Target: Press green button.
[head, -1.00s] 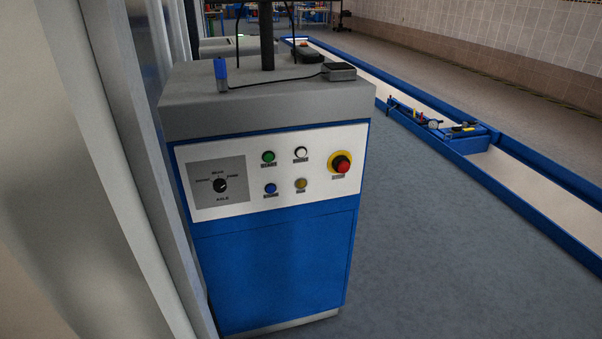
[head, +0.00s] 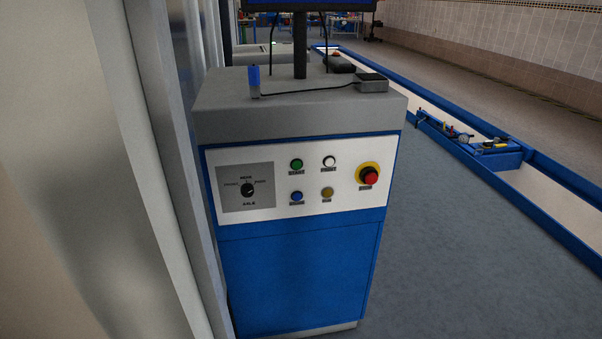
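The green button (head: 296,164) is on the white front panel (head: 345,190) of a blue and grey control cabinet (head: 300,275). It sits in the upper row, left of a white button (head: 329,162). A blue button (head: 296,196) is below it and a yellow button (head: 327,193) is below the white one. A red button on a yellow ring (head: 368,174) is at the right of the panel. A black rotary knob (head: 247,190) is at the left. Neither of my grippers shows in the head view.
A grey wall or column (head: 110,150) stands close along the left side of the cabinet. A blue-edged pit track with a jack (head: 487,145) runs along the right. Grey floor (head: 460,260) between cabinet and track is clear.

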